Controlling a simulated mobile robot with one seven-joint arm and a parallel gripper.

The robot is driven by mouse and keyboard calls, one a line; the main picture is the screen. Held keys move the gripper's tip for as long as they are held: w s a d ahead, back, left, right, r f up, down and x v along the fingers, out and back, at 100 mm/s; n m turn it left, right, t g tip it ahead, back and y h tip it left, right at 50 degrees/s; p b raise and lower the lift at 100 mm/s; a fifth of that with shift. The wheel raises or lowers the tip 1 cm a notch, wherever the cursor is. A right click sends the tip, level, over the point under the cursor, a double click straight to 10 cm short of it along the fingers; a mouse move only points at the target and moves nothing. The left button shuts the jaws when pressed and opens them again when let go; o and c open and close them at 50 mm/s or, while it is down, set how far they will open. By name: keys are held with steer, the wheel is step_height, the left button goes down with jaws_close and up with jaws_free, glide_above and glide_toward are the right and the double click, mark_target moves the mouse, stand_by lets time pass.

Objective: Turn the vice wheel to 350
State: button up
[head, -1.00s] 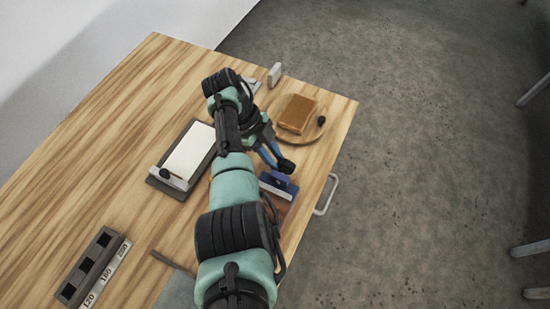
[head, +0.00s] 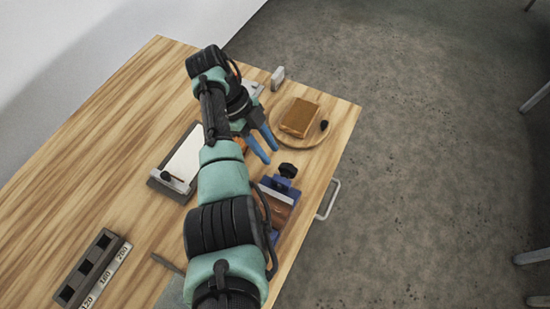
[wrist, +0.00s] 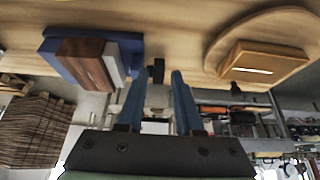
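The blue vice (head: 268,184) stands near the table's right edge, with a brown wooden block (head: 277,197) in it. Its black vice wheel (head: 288,170) is at the end towards the round board. In the wrist view the vice (wrist: 48,52) is at left, and the wheel (wrist: 158,71) shows between the fingertips. My gripper (head: 271,154) has two blue fingers, spread apart with nothing held. In the head view they are a little up and left of the wheel, apart from it. No number on the wheel can be read.
A round wooden board (head: 283,135) carries a brown block (head: 299,117) and a black knob (head: 324,125). A clipboard-like plate (head: 187,158) lies left of my arm. A dark slotted rack (head: 88,267) with number labels is at lower left. A drawer handle (head: 330,200) sticks out at the right edge.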

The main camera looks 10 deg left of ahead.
steer(key=v, duration=0.7)
steer(key=shift+r, duration=0.25)
